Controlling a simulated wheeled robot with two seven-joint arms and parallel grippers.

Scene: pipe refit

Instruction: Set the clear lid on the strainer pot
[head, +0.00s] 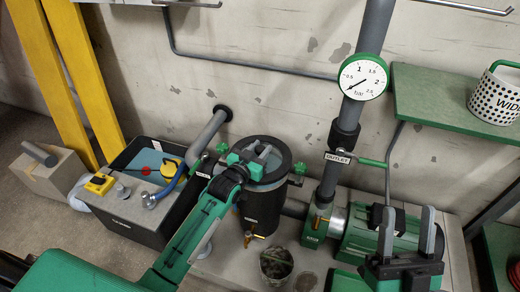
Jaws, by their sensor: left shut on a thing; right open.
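The strainer pot (264,208) is a dark upright cylinder with a brass tap low on its front. It stands between the grey inlet pipe and the grey vertical pipe. The clear lid (285,163), with a dark round rim, is over the pot's top. My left gripper (264,155) is shut on the lid at its middle and hides part of it. I cannot tell whether the lid rests on the pot or hovers just above it. My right gripper (408,220) is open and empty at the lower right, in front of the green pump (362,242).
A pressure gauge (363,77) sits on the vertical pipe (374,30). A dark tub (142,226) with blue contents stands left of the pot. A bucket (276,263) stands in front. A green shelf (440,98) with a dotted mug (496,97) is at right.

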